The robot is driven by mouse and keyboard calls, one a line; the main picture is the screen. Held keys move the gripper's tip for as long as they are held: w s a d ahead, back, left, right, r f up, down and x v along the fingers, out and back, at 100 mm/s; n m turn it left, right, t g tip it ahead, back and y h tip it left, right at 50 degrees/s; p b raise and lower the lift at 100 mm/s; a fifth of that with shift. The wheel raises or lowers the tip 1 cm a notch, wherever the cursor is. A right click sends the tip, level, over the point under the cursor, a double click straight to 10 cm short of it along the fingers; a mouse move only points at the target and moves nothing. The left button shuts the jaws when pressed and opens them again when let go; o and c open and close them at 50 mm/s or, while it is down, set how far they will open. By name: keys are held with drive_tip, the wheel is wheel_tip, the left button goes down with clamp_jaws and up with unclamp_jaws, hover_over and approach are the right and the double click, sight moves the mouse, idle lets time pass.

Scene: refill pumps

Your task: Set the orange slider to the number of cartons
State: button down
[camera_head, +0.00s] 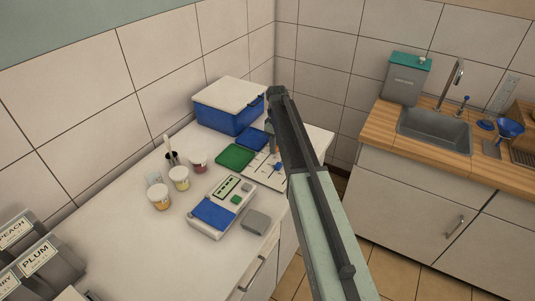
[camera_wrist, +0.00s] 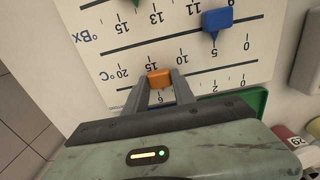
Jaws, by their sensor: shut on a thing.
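The orange slider (camera_wrist: 158,79) sits on a white scale board (camera_wrist: 268,25), between the fingers of my gripper (camera_wrist: 160,76). My gripper is shut on it. The printed numbers appear upside down in the wrist view. A 6 shows between my fingers just below the slider; the exact mark it points to is unclear. A blue slider (camera_wrist: 217,19) stands near the 5 on the °C scale, and a green slider (camera_wrist: 136,2) is cut off at the top edge. In the head view the board (camera_head: 256,178) is partly behind my arm. I cannot make out any cartons.
A blue box with a white lid (camera_head: 228,105) stands behind the board. A sink counter (camera_head: 377,122) stands right. The front-left counter has free room.

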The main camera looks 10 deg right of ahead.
drive_tip(key=shift+w+d, duration=0.4)
drive_tip(key=c, duration=1)
unclamp_jaws()
drive_tip(key=shift+c, duration=0.2)
wheel_tip(320, 180, up, 8)
drive_tip(key=p, duration=0.8)
drive_tip(key=shift+f, duration=0.1)
